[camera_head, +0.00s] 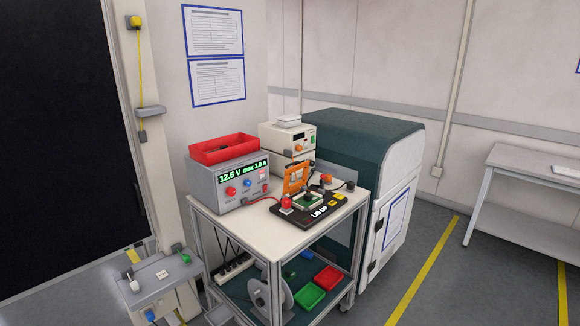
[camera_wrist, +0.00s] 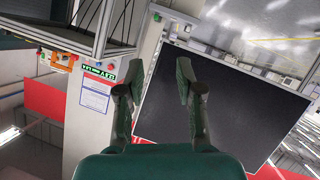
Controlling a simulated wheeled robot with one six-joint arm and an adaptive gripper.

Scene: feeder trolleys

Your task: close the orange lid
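The orange lid (camera_head: 295,178) stands raised, roughly upright, at the back of a black test fixture (camera_head: 309,212) on the trolley top. A green circuit board (camera_head: 308,201) sits in the fixture in front of the lid. My gripper (camera_wrist: 183,75) shows only in the wrist view. Its two fingers are apart with nothing between them, and it points at a large dark panel, away from the lid.
A grey power supply (camera_head: 228,182) reading 12.5 V, with a red bin (camera_head: 223,149) on top, stands left of the fixture. Stacked instruments (camera_head: 287,139) stand behind. The trolley (camera_head: 262,228) has bare top in front. A dark green cabinet (camera_head: 352,145) stands behind it; floor is open at right.

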